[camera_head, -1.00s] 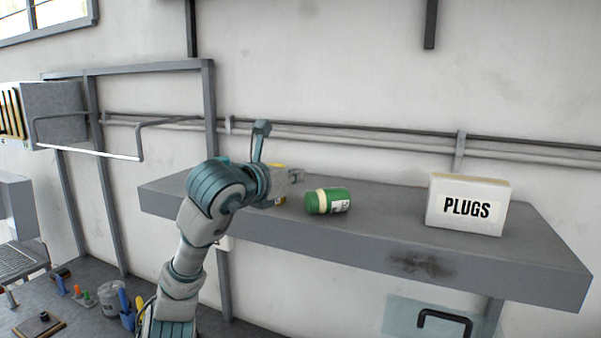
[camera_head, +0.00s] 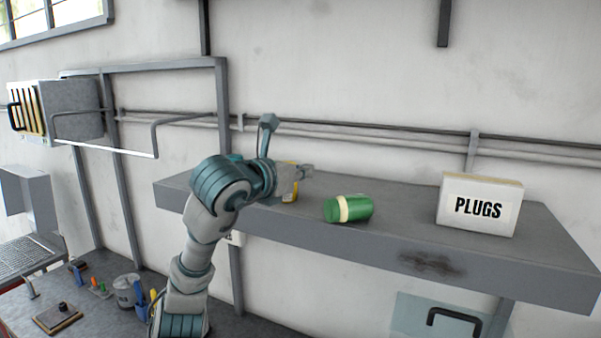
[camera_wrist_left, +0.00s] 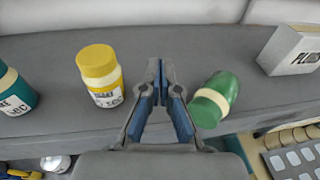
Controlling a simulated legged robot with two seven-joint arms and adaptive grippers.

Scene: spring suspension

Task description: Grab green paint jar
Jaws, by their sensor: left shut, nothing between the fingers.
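The green paint jar (camera_head: 360,207) with a cream band lies on its side on the grey shelf. In the left wrist view the jar (camera_wrist_left: 220,90) lies just right of the fingers, apart from the fingertips. My left gripper (camera_head: 308,171) is above the shelf, to the left of the jar. In the left wrist view its fingers (camera_wrist_left: 161,75) meet at the tips with nothing between them. My right gripper is not in view.
A yellow jar (camera_wrist_left: 98,68) stands left of the fingers, and a teal jar (camera_wrist_left: 14,92) stands further left. A white PLUGS box (camera_head: 479,205) sits right of the green jar. The shelf (camera_head: 400,232) is clear between them.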

